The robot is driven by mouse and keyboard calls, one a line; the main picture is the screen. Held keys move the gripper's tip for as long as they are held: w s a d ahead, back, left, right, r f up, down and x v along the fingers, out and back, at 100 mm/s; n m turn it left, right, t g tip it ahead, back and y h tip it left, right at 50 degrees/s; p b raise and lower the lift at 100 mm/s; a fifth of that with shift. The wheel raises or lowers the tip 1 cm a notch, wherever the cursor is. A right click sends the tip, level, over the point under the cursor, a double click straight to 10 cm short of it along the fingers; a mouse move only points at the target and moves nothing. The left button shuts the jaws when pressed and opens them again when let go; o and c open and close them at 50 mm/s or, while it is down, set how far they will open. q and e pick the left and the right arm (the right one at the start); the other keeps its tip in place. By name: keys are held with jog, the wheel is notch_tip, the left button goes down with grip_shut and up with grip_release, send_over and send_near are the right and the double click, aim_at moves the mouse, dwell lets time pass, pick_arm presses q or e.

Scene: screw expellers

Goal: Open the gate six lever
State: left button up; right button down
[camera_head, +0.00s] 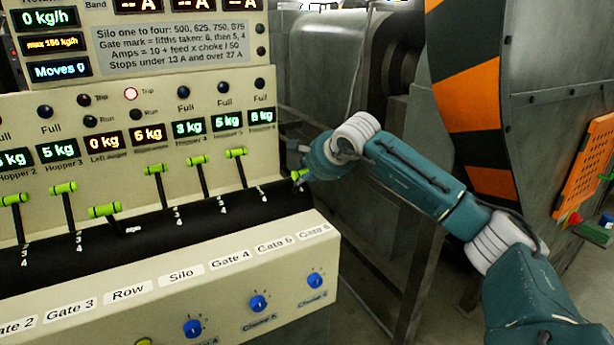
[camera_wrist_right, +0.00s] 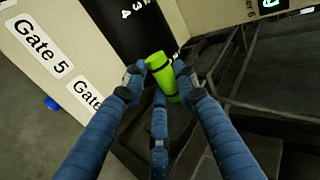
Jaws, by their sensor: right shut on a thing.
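The gate six lever has a green handle (camera_wrist_right: 160,77), in the right wrist view between the fingers of my right gripper (camera_wrist_right: 160,88). The gripper is shut on it. In the head view the handle (camera_head: 298,175) shows at the right end of the black lever strip, next to my right gripper (camera_head: 304,171), partly covered by it. It sits lower in the picture than the gate five handle (camera_head: 236,153). The "Gate 6" label (camera_head: 314,231) is on the sloped front below. My left gripper is not in view.
Several other green-handled levers, such as the gate four lever (camera_head: 198,160), stand along the strip to the left. Blue choke knobs (camera_head: 258,303) sit on the lower front. A metal frame (camera_head: 405,250) and striped machine (camera_head: 470,100) stand to the right.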

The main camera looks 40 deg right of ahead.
jog(key=shift+s+a+f, duration=0.1)
jog(key=shift+s+f, duration=0.1)
jog(key=shift+f, duration=0.35)
jog(key=shift+s+a+f, duration=0.1)
jog(key=shift+s+f, duration=0.05)
jog(key=shift+f, duration=0.4)
jog(key=c, duration=1.5)
grip_release()
jog(key=shift+c, duration=0.2)
jog(key=shift+o, duration=1)
jog(key=shift+s, duration=0.15)
jog(key=shift+d+r, duration=0.1)
jog(key=v, duration=1.2)
jog(key=shift+r, duration=0.5)
jog(key=shift+w, duration=0.25)
